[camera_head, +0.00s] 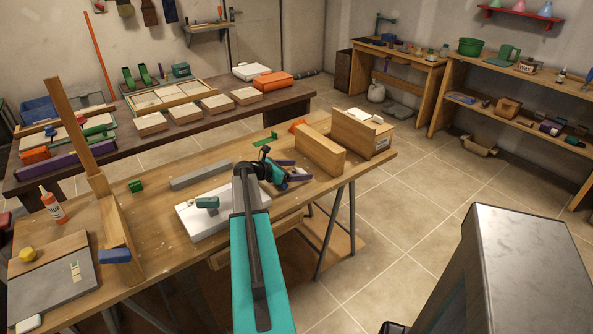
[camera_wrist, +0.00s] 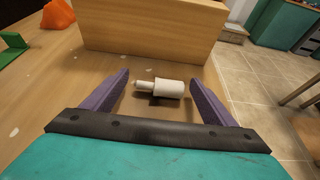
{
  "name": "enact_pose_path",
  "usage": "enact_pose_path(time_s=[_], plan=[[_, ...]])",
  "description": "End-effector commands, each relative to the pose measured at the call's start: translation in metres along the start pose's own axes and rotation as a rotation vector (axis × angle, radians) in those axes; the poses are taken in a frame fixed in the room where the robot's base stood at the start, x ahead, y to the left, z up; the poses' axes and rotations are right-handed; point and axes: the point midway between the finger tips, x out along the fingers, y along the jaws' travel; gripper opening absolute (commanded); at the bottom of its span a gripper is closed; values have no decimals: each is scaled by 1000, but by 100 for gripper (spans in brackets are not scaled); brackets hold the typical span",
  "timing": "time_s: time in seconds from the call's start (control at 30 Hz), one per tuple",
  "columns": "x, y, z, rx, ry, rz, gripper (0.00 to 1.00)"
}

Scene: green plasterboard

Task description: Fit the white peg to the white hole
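The white peg (camera_wrist: 167,88) lies on its side on the wooden workbench, with a thick body to the right and a thinner stub to the left. My gripper (camera_wrist: 158,78) is open, its two purple fingers apart on either side of the peg, with no clear contact. In the head view my gripper (camera_head: 294,170) is low over the right part of the bench, and the peg is hardly visible there. I cannot make out the white hole in either view.
An upright wooden board (camera_head: 320,150) stands just beyond the peg, with a wooden box (camera_head: 352,137) behind it. A white slab (camera_head: 230,216) with a green-grey piece on it lies left of my arm. A grey bar (camera_head: 200,175) and green block (camera_head: 136,186) lie further left.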

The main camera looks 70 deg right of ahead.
Motion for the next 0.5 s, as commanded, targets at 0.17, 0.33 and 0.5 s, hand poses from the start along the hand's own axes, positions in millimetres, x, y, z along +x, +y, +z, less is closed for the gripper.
enact_pose_path(time_s=[0.17,0.33,0.5], plan=[[0,0,0,0,0,0,80],[0,0,0,0,0,0,80],[0,0,-1,0,0,0,80]])
